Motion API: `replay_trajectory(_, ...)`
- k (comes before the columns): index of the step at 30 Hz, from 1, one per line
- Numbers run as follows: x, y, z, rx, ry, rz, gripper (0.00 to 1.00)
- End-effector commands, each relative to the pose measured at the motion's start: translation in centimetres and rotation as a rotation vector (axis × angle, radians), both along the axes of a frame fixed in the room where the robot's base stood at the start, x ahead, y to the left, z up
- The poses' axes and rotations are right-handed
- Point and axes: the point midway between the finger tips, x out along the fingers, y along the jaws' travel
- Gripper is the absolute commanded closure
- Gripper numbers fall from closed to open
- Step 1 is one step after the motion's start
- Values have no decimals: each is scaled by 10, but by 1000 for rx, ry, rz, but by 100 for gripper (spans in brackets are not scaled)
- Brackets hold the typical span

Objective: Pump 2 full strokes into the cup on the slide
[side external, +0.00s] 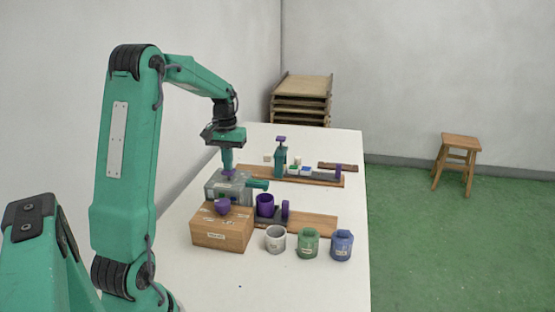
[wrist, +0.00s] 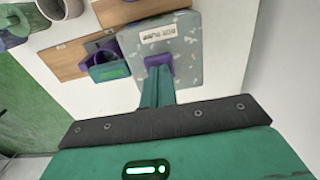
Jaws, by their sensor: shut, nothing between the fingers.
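My gripper (side external: 227,168) is shut and empty, pointing straight down over the pump's purple head (side external: 229,174). In the wrist view the closed fingertips (wrist: 157,70) overlap the purple head (wrist: 165,61); I cannot tell whether they press on it. The grey speckled pump (side external: 236,191) has a green spout (side external: 259,184) pointing right. The purple cup (side external: 265,206) stands on the slide's dark carriage (side external: 270,221), below the spout. In the wrist view the spout (wrist: 110,72) covers part of the cup (wrist: 92,49). The cup's inside is hidden.
A cardboard box (side external: 222,236) with a small purple piece (side external: 222,206) on it stands in front of the pump. A second station with a green post (side external: 280,162) stands behind.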

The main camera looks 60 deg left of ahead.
Motion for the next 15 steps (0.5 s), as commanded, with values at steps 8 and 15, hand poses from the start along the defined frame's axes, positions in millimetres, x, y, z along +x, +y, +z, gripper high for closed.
replay_trajectory(8, 0, 0, 10, 0, 0, 0, 100)
replay_trajectory(15, 0, 0, 19, -1, 1, 0, 100)
